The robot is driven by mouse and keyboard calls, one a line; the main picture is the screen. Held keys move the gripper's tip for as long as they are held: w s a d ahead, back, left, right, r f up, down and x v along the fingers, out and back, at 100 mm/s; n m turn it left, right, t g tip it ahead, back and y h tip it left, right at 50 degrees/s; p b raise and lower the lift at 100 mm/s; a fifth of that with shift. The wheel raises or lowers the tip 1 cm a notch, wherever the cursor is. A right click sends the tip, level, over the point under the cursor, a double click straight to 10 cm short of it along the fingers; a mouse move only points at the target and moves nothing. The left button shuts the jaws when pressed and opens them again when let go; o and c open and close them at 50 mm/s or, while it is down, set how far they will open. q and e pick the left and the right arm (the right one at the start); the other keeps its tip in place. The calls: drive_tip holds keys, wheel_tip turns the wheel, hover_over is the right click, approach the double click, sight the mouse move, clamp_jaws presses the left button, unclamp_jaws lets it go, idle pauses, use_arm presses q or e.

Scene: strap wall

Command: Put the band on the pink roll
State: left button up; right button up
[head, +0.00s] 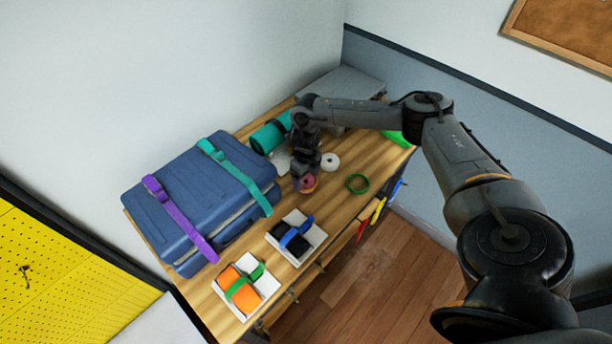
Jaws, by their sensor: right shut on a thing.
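My right gripper (306,171) points down over the wooden bench and is shut at a small purple and pink item. The purple part looks like a band (307,181) between the fingertips. The pink roll (306,189) shows just below it, small and partly hidden by the gripper. I cannot tell whether the band is around the roll or only over it. A green ring (358,183) lies flat on the bench to the right. My left gripper is not in view.
A white roll (330,162) stands close to the right of the gripper. A teal roll (268,137) lies behind. A blue case (190,205) with two straps fills the left. Strapped black (290,238) and orange (240,289) blocks sit on white trays in front.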

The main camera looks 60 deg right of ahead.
drive_tip(key=shift+f, duration=0.1)
idle(0.5)
drive_tip(key=shift+f, duration=0.35)
idle(0.4)
idle(0.5)
drive_tip(key=o, duration=0.9)
drive_tip(key=shift+c, duration=0.2)
drive_tip(key=shift+r+p, duration=0.75)
drive_tip(key=shift+r, duration=0.15)
drive_tip(key=shift+r+p, duration=1.95)
drive_tip(key=shift+r, duration=0.25)
drive_tip(key=shift+r+p, duration=0.75)
drive_tip(key=shift+r, duration=0.1)
